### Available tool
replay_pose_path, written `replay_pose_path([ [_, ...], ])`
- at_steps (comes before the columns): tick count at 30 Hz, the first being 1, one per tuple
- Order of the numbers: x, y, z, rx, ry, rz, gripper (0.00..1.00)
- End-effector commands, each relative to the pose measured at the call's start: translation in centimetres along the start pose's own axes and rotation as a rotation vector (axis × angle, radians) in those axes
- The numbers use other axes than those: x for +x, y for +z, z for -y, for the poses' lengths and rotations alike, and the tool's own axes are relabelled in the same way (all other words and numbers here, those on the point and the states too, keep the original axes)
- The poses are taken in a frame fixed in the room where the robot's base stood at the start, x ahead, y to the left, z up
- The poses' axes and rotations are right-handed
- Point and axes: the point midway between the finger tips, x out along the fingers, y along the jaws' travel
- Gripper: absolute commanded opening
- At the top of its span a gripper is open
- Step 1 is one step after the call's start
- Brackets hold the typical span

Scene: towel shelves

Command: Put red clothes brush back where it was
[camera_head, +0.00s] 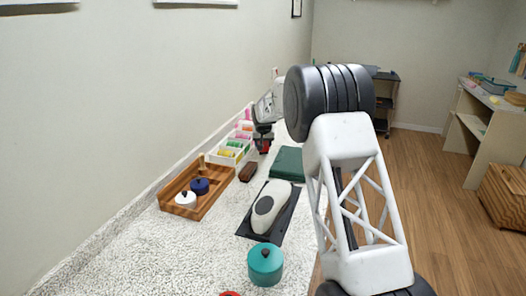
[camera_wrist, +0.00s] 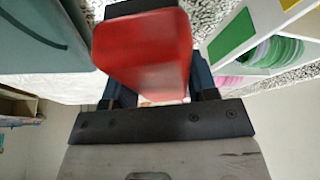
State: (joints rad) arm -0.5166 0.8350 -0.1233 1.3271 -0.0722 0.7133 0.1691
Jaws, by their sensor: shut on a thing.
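The red clothes brush (camera_wrist: 142,52) fills the upper middle of the wrist view, between the dark fingers of my gripper (camera_wrist: 152,92). My gripper is shut on it. In the head view my gripper (camera_head: 263,137) is far off above the white carpet-like surface, near the wall side, with a small bit of the red brush showing under it. The brush looks held clear of the surface, though the gap is hard to judge. Much of the brush's far side is hidden.
A white divided tray (camera_head: 242,157) with coloured rolls is left of my gripper. A brown block (camera_head: 248,172) and dark green case (camera_head: 288,163) lie nearby. Closer are a wooden tray (camera_head: 212,206) with pots, a white device (camera_head: 270,206) on a dark mat, and a teal pot (camera_head: 265,264).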

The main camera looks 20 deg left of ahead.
Motion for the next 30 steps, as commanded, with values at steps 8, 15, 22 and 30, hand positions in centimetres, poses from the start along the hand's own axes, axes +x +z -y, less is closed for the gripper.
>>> replay_pose_path([
  [8,1.3,0.6,0.0,0.000,0.000,0.003,0.31],
  [15,3.2,1.3,0.0,0.000,0.000,0.000,0.31],
  [22,3.4,1.4,0.0,0.000,0.000,0.000,0.31],
  [30,3.8,1.6,0.0,0.000,0.000,0.001,0.54],
])
